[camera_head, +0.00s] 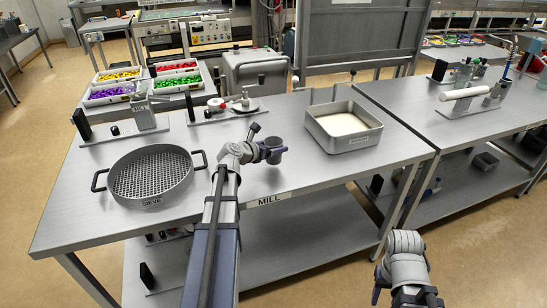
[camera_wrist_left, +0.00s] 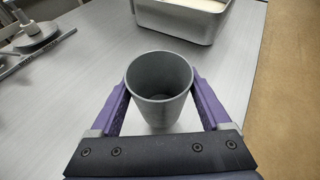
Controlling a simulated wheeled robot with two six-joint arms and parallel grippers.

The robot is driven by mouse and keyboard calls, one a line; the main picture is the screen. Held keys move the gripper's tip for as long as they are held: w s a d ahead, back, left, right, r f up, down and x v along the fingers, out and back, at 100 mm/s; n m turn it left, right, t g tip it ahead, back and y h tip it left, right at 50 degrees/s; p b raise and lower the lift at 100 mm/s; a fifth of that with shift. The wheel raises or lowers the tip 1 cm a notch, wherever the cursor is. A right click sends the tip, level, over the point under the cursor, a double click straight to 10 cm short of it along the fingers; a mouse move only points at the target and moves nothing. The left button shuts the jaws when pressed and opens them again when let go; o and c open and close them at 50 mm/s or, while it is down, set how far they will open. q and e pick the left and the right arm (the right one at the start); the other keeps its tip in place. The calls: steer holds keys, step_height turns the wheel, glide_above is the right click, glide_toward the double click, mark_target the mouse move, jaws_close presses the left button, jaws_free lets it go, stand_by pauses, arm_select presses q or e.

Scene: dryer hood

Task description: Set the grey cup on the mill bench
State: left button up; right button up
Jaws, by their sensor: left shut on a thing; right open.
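The grey cup (camera_wrist_left: 160,85) is upright between the purple fingers of my left gripper (camera_wrist_left: 162,98), which is shut on its sides. In the head view the cup (camera_head: 273,145) and my left gripper (camera_head: 276,153) are over the front middle of the mill bench (camera_head: 330,182), a steel table with a MILL label on its front edge. I cannot tell whether the cup's base touches the bench top. The cup looks empty inside. My right gripper (camera_head: 404,294) is open at the bottom right, low in front of the bench, with its fingers partly cut off.
A round sieve (camera_head: 152,176) stands left of the cup, and a steel tray with pale contents (camera_head: 343,127) stands to its right. A small device with a red knob (camera_head: 222,106) is behind. Bare bench top surrounds the cup. A second bench (camera_head: 440,125) adjoins on the right.

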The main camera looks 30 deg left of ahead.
arm_select(q)
steer(key=shift+f+b, duration=1.3)
steer(key=shift+f, duration=0.35)
steer(key=shift+f, duration=0.2)
steer(key=o, duration=1.2)
steer(key=shift+r, duration=0.1)
